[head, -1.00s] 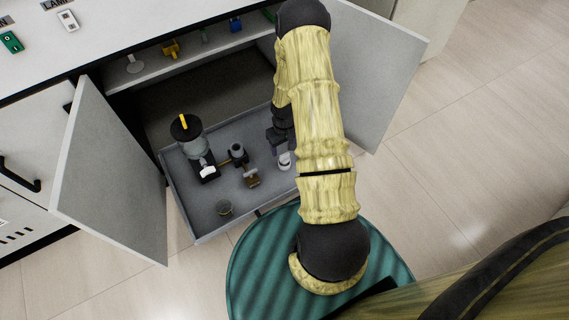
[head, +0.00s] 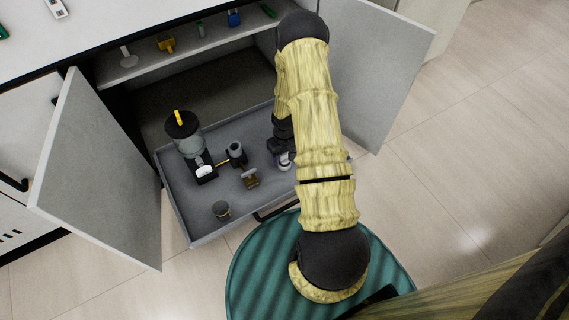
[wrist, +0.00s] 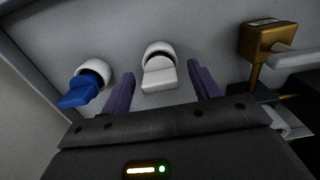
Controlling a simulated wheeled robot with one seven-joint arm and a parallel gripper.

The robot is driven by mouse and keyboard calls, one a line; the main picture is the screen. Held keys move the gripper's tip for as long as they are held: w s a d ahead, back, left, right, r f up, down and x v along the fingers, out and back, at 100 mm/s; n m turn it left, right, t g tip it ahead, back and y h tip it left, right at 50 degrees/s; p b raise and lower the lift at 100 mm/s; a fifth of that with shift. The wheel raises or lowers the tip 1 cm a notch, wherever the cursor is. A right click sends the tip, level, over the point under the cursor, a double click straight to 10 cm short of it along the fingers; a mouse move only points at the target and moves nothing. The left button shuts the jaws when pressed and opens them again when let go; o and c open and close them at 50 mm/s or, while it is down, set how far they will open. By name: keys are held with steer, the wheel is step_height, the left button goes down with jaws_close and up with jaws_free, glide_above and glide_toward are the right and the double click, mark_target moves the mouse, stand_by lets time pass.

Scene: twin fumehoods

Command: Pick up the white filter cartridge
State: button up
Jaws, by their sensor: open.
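The white filter cartridge (wrist: 158,68) lies in the grey drawer, with a rounded cap and a flat white tab. In the wrist view it sits between the two purple fingers of my gripper (wrist: 161,80), with a gap on each side. The gripper is open and not holding it. In the head view my arm hides most of my gripper (head: 281,146). A small white piece (head: 286,162) shows there beside it, but I cannot tell which cartridge it is.
A blue cartridge with a white cap (wrist: 92,72) lies left of the fingers; a brass-coloured part (wrist: 262,38) stands to the right. The drawer (head: 207,236) also holds a jar-like device (head: 187,145) and a small round pot (head: 221,209). Open cabinet doors (head: 95,170) flank it.

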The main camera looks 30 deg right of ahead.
steer(key=shift+f, duration=0.15)
stand_by(0.4)
steer(key=c, duration=1.1)
steer(key=shift+o, duration=0.2)
step_height(320, 180, up, 10)
steer(key=p, duration=0.6)
steer(key=shift+d, duration=0.1)
